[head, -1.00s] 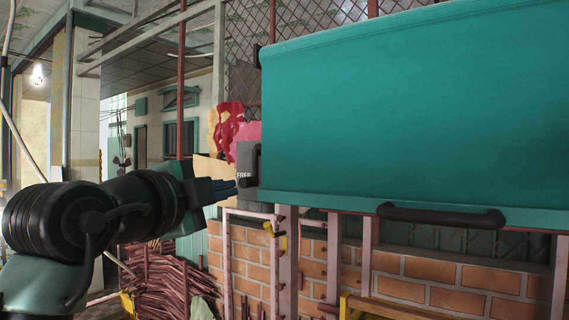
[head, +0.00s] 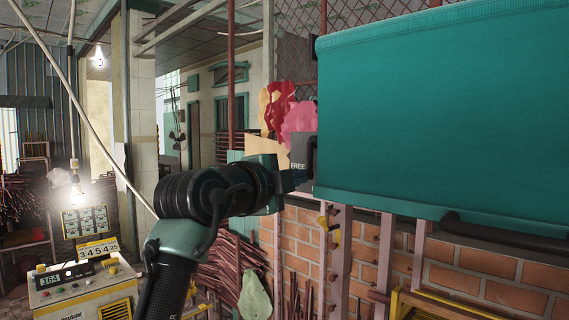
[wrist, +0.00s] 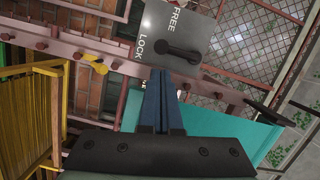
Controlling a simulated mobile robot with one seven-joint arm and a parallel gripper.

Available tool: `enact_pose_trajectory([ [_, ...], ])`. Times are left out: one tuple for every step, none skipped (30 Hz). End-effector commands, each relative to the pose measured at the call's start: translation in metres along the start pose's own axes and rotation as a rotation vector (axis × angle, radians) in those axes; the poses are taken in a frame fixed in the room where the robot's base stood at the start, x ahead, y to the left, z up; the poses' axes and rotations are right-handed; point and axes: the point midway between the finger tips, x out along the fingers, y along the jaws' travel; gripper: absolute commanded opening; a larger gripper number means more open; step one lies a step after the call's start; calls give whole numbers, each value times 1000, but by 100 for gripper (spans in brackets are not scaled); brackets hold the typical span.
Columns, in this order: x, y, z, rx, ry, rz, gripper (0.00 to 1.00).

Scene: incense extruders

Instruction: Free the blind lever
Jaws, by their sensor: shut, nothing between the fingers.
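The blind lever is a dark bar (wrist: 182,53) on a grey plate (wrist: 203,33) marked FREE and LOCK in the wrist view. It lies crosswise there, just beyond my fingertips. Which mark it is set to I cannot tell. In the head view the plate (head: 299,156) shows its FREE mark at the left edge of the teal blind (head: 440,110). My gripper (wrist: 163,73) is shut and empty, with its blue fingers pointing at the plate's lower edge. Whether they touch it is unclear. In the head view the gripper is just below the plate, its tips hard to make out.
A dark handle (head: 490,231) runs along the blind's lower edge. Metal posts and a brick wall (head: 350,262) stand below it. A yellow-handled valve (wrist: 97,63) is on a rail beside the plate. A control machine (head: 85,290) stands at the lower left.

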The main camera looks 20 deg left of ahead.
Motion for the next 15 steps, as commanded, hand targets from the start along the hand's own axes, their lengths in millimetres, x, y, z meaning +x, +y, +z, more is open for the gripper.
enact_pose_trajectory([
  [9, -4, -2, -1, 0, 4, 0],
  [13, -4, -1, -1, 0, 3, 0],
  [18, -3, -1, -1, 0, 4, 0],
  [21, -3, -1, -1, 1, 2, 0],
  [24, -2, -1, 0, 1, 3, 0],
  [27, -2, -1, 0, 1, 3, 0],
  [29, -2, -1, 0, 0, 1, 0],
  [30, -1, 0, 0, 0, 1, 0],
  [32, -1, 0, 0, -1, 1, 0],
  [33, 0, 0, 0, -1, 1, 0],
  [33, 0, 0, 1, -1, 1, 0],
  [34, 0, 0, 1, -1, 1, 0],
  [34, 1, 0, 1, -1, 0, 0],
  [34, 1, 0, 1, -1, 0, 0],
  [34, 1, 0, 1, -1, 0, 0],
])
